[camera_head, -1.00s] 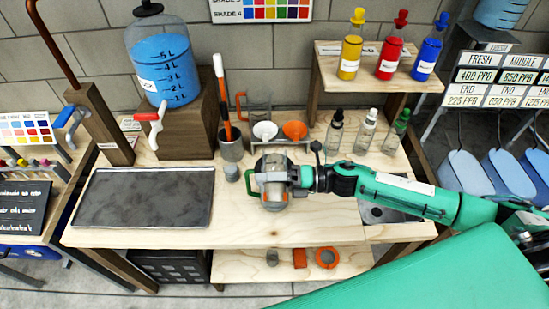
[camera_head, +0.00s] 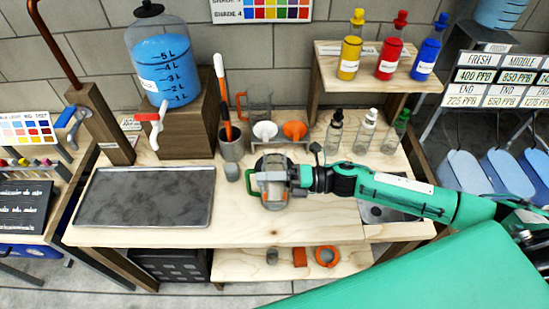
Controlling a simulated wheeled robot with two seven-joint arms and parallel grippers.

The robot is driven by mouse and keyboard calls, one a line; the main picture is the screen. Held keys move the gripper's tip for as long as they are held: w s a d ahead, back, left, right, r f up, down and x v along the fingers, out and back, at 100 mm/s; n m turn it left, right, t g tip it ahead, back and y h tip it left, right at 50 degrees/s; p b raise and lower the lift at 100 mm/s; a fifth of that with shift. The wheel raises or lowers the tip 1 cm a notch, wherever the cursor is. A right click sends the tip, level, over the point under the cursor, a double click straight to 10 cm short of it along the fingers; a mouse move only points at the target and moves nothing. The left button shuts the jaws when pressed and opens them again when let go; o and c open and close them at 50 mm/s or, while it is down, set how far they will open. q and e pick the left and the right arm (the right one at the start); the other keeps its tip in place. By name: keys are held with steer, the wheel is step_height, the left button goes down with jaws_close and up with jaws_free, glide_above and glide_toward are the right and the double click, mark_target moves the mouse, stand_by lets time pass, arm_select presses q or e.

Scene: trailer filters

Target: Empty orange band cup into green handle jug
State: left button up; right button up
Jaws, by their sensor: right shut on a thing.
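The green handle jug (camera_head: 252,183) stands on the wooden bench right of the middle, its green handle pointing left. My right gripper (camera_head: 278,183) comes in from the right and is directly over or in front of the jug, covering most of it. It is shut on a grey thing with small orange patches, which looks like the orange band cup (camera_head: 266,197). The gripper hides most of this cup, and its tilt and contents cannot be made out. Whether cup and jug touch is also unclear. My left gripper is not in view.
A dark tray (camera_head: 145,198) lies at left. A small grey cup (camera_head: 232,172) is close left.

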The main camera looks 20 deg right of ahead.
mark_target(266, 166)
steer(key=shift+m, duration=0.3)
steer(key=shift+w+d+r+m+p, duration=0.2)
steer(key=shift+w+r+m+p, duration=0.4)
steer(key=shift+m+p, duration=0.35)
stand_by(2.0)
steer(key=shift+w+f+m+p, duration=0.2)
steer(key=shift+m+p, duration=0.3)
steer(key=shift+m, duration=0.25)
stand_by(1.8)
steer(key=shift+w+d+r+m+p, duration=0.1)
steer(key=shift+w+r+m+p, duration=0.1)
steer(key=shift+r+m+p, duration=0.35)
steer(key=shift+w+d+r+m+p, duration=0.1)
steer(key=shift+w+r+m+p, duration=0.15)
steer(key=shift+m+p, duration=0.5)
stand_by(0.9)
